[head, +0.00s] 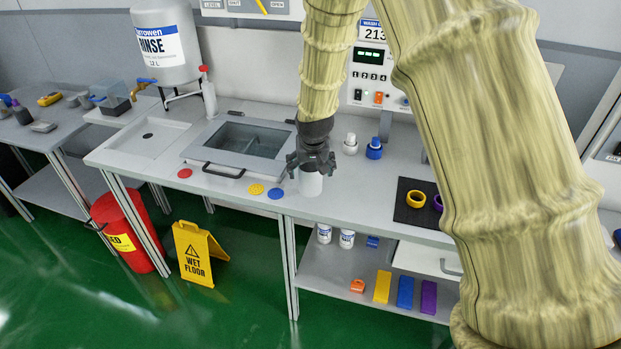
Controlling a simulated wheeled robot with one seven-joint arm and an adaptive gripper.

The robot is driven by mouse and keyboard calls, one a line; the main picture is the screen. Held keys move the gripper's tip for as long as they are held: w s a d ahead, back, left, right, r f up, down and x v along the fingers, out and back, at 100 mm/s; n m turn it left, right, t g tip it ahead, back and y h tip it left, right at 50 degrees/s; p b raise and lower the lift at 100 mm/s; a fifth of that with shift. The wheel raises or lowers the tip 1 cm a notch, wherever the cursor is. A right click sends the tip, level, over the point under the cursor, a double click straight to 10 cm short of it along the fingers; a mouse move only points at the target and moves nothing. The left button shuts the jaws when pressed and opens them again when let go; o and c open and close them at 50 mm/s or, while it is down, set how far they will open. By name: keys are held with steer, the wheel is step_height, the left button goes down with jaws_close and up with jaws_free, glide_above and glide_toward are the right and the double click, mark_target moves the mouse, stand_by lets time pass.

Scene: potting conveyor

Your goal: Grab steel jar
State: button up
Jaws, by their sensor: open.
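A pale grey-white cylindrical jar (310,185) stands upright on the bench near its front edge; it may be the steel jar, but its material is not clear. My gripper (311,165) is right above it, pointing down, with its dark fingers spread at the jar's top. The gripper hides the jar's upper part. I cannot tell whether the fingers touch it.
An open sink basin (251,140) with a front handle lies left of the jar. A yellow disc (256,189) and a blue disc (277,193) lie near the front edge. A white jar (350,145) and a blue jar (374,149) stand behind right. A dark mat (408,214) holds rings.

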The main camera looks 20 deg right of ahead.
steer(key=shift+f, duration=0.15)
steer(key=shift+c, duration=0.2)
steer(key=c, duration=1.2)
steer(key=s+r+b, duration=0.2)
steer(key=s, duration=0.5)
steer(key=s+a+r+b, duration=0.1)
steer(key=s+r+b, duration=0.1)
steer(key=s, duration=0.6)
steer(key=shift+s+r+b, duration=0.3)
steer(key=shift+r, duration=0.2)
steer(key=shift+s, duration=0.15)
stand_by(1.8)
